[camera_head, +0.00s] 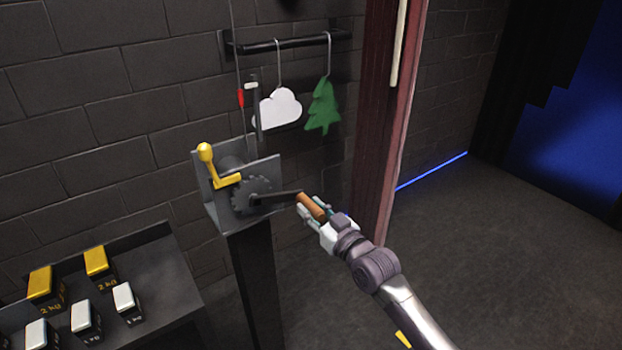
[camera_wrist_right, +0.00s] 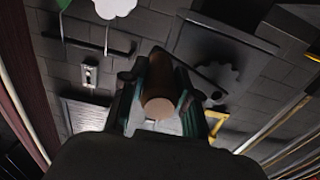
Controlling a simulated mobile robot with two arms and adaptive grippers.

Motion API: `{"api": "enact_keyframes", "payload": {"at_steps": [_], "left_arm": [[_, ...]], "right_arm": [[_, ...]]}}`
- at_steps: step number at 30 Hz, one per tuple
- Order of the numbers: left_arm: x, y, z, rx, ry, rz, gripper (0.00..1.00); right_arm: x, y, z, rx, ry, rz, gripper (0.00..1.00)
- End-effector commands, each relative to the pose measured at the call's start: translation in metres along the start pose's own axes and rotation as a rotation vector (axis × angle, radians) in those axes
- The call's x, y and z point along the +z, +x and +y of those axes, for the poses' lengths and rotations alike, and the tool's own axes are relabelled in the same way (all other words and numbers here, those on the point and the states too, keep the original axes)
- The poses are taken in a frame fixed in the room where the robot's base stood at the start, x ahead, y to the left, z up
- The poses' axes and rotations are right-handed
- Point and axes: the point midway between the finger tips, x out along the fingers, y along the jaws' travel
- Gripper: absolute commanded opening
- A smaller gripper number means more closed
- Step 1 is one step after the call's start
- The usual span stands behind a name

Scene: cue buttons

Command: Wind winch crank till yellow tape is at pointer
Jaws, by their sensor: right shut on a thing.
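The winch (camera_head: 215,212) is a grey bracket with a toothed wheel (camera_head: 250,194) on a dark post. Its black crank arm (camera_head: 272,199) points right and ends in a brown handle (camera_head: 311,206). My right gripper (camera_head: 312,213) is shut on this handle, which also shows between the fingers in the right wrist view (camera_wrist_right: 160,100). A yellow lever (camera_head: 210,165) stands at the wheel's left. A thin line rises from the winch, with a red mark (camera_head: 240,98) beside a dark upright strip bearing a small white piece (camera_head: 251,86), perhaps the pointer. I cannot make out yellow tape. My left gripper is not in view.
A white cloud (camera_head: 278,108) and a green tree (camera_head: 323,106) hang from a black wall rail (camera_head: 290,42). A dark red post (camera_head: 385,120) stands behind my right arm. A dark shelf (camera_head: 160,280) at lower left holds yellow and white weights. Floor at right is clear.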

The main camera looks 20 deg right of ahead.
Motion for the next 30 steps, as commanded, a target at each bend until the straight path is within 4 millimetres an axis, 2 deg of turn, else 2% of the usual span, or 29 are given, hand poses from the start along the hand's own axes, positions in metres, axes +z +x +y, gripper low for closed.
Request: {"api": "enact_keyframes", "payload": {"at_steps": [1, 3, 15, 25, 30], "left_arm": [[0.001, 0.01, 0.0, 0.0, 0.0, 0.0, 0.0], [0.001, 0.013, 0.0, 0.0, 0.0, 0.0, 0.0], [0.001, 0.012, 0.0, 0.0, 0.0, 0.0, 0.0], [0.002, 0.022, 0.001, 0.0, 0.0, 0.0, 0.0], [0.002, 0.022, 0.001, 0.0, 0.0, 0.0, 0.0]], "right_arm": [[0.018, 0.0, -0.006, -0.006, 0.004, -0.012, 0.0], [0.024, 0.0, -0.007, -0.006, 0.003, -0.011, 0.0], [0.025, 0.0, -0.01, -0.005, 0.002, -0.008, 0.0], [0.058, 0.0, -0.04, -0.008, 0.005, -0.007, 0.0], [0.062, 0.0, -0.046, -0.007, 0.002, -0.005, 0.0]]}}
